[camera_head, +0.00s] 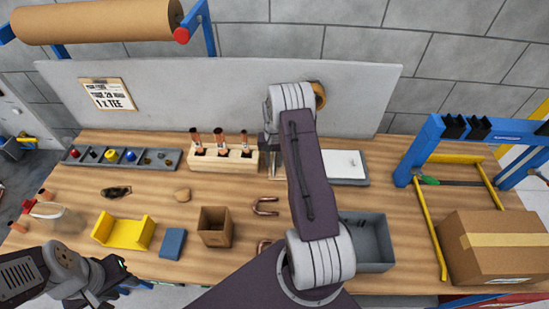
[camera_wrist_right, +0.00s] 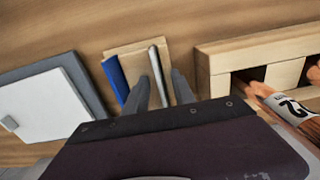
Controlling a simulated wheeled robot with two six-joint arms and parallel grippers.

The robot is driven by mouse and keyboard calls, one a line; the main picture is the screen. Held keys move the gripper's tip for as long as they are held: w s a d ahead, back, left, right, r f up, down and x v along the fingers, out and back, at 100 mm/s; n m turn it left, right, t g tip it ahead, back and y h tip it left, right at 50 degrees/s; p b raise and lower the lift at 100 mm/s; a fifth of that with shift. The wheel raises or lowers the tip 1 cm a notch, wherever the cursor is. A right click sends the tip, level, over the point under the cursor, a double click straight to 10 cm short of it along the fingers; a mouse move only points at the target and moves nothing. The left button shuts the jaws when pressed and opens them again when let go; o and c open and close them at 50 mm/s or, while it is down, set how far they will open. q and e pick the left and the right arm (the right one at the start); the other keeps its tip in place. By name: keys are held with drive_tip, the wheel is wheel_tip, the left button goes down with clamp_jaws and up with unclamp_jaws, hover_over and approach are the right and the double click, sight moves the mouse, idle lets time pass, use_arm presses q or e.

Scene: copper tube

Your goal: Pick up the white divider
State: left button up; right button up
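In the right wrist view, the white divider (camera_wrist_right: 157,70) stands in a small wooden holder (camera_wrist_right: 124,51), beside a blue divider (camera_wrist_right: 116,78). My right gripper (camera_wrist_right: 160,88) is open, with one finger on each side of the white divider. I cannot tell whether either finger touches it. In the head view, my right arm largely hides the holder and this gripper. My left gripper (camera_head: 136,284) is low at the left, apart from the holder, and looks open and empty.
A wooden block with copper tubes (camera_head: 222,157) stands left of the holder, and a grey pad with a white sheet (camera_head: 345,164) lies right of it. A yellow cradle (camera_head: 123,233), cardboard box (camera_head: 215,227), grey bin (camera_head: 372,238) and large carton (camera_head: 494,245) sit nearer the front.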

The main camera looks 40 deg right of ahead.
clamp_jaws()
drive_tip(key=shift+r, duration=0.1)
drive_tip(key=shift+r, duration=0.2)
drive_tip(key=r+b, duration=0.1)
drive_tip(key=r, duration=0.2)
drive_tip(key=shift+s+r+b, duration=0.2)
drive_tip(key=shift+r+b, duration=0.2)
drive_tip(key=s+r+b, duration=0.1)
drive_tip(key=s+r, duration=0.2)
drive_tip(key=s, duration=0.2)
drive_tip(key=s+d+r+b, duration=0.1)
drive_tip(key=s+r, duration=0.2)
drive_tip(key=s, duration=0.3)
drive_tip(key=shift+r, duration=0.4)
